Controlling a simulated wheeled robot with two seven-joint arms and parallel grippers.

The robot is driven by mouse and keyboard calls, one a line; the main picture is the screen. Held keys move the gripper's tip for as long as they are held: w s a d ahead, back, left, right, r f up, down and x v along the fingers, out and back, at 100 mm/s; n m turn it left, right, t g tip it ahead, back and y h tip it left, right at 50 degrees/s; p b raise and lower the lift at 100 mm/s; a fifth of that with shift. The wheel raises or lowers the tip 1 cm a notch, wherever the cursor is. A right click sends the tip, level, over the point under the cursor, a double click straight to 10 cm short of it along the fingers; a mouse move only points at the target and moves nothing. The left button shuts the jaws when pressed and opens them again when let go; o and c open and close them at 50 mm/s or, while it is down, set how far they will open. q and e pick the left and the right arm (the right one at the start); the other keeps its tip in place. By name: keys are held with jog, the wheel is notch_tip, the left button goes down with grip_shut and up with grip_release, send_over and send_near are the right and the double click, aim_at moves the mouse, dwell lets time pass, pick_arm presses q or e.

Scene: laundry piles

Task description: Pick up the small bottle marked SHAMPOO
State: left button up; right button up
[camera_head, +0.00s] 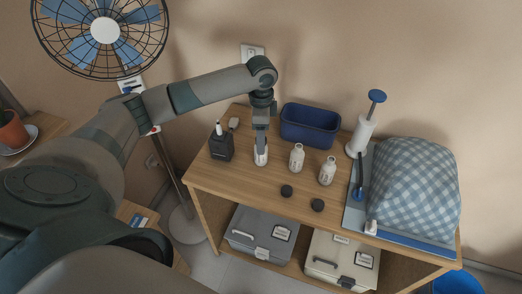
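Several small bottles stand on the wooden table (225,170). One white bottle (260,158) is directly below my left gripper (261,146), its top hidden by the fingers. My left gripper points straight down at this bottle; I cannot tell whether the fingers are closed on it or only around it. A second white bottle (297,158) stands to the right, and a third white bottle (327,172) further right; both are upright. Their labels are too small to read, so I cannot tell which says SHAMPOO. My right gripper is not in view.
Two dark discs (287,191) (318,205) lie in front. A white pump-like dispenser (362,134) and checked cloth bundle (408,185) fill the right. Boxes (260,232) sit below.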

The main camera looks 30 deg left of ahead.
pick_arm(q)
jog(key=shift+f, duration=0.2)
jog(key=shift+s+f+p, duration=0.1)
jog(key=shift+f+p, duration=0.3)
jog(key=shift+f, duration=0.05)
jog(key=f, duration=0.1)
jog(key=f+p, duration=0.1)
jog(key=f, duration=0.1)
jog(key=shift+s+d, duration=0.15)
jog(key=shift+d, duration=0.05)
jog(key=shift+f+p, duration=0.35)
jog(key=shift+f, duration=0.3)
jog(key=c, duration=1.2)
